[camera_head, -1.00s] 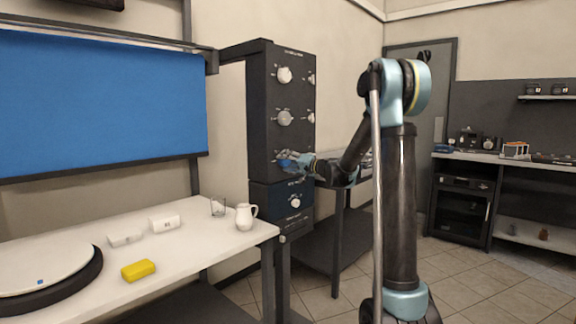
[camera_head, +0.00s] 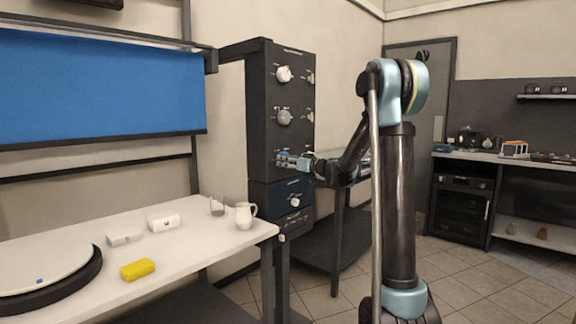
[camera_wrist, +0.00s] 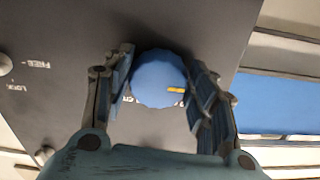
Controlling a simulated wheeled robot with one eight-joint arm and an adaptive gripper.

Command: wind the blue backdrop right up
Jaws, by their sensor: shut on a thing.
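The blue backdrop (camera_head: 100,85) hangs from the bar at the upper left, with its dark lower edge well above the table. A bare strip of wall and a dark rail show below it. The dark control tower (camera_head: 258,120) stands beside it. My gripper (camera_head: 290,161) is at the tower's front, at the lower of three knobs in a column. In the wrist view my fingers (camera_wrist: 165,90) stand on both sides of a round blue knob (camera_wrist: 157,78) with a yellow mark, shut on it. The backdrop also shows at the right of the wrist view (camera_wrist: 275,103).
White knobs (camera_head: 284,74) sit above on the tower, with a blue panel (camera_head: 280,195) below. A white table (camera_head: 200,262) in front holds a jug (camera_head: 245,215), a glass, white blocks, a yellow sponge (camera_head: 138,270) and a turntable (camera_head: 97,268).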

